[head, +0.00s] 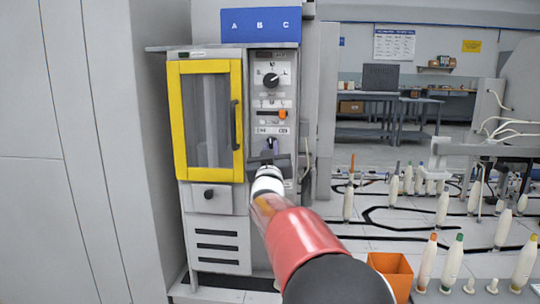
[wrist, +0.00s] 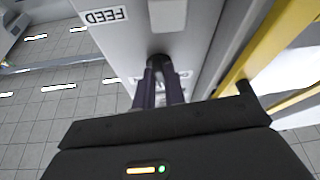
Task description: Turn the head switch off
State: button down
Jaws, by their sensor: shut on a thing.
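A grey control panel (head: 272,90) stands right of a yellow-framed door. It carries a black rotary knob (head: 271,79) at the top and an orange switch (head: 283,114) below it. My gripper (head: 269,147) is at the lower part of the panel. In the wrist view its two dark purple fingers (wrist: 160,86) are closed around a small dark switch (wrist: 160,61) on the panel face. The label behind the fingers is mostly hidden, so I cannot read whether this is the head switch. The gripper hides most of the switch and its setting.
The yellow door frame (head: 238,125) with its dark handle (head: 234,124) is close to the left of my gripper. A FEED label (wrist: 103,16) shows upside down in the wrist view. An orange bin (head: 391,268) and several white bobbins (head: 442,207) are at the right.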

jog(key=n+y, duration=0.1)
jog(key=n, duration=0.2)
jog(key=n+g+y+b, duration=0.1)
jog(key=n, duration=0.1)
jog(key=n+y+b, duration=0.1)
jog(key=n+y, duration=0.1)
jog(key=n, duration=0.1)
jog(key=shift+d+n, duration=0.25)
jog(key=shift+n, duration=0.05)
jog(key=shift+r+n+g, duration=0.1)
jog(key=shift+n+g, duration=0.2)
jog(key=shift+n, duration=0.1)
jog(key=c, duration=1.5)
grip_release()
jog(key=shift+o, duration=0.2)
jog(key=b+v, duration=0.1)
jog(key=v, duration=0.6)
jog(key=shift+s+d, duration=0.15)
jog(key=shift+s, duration=0.2)
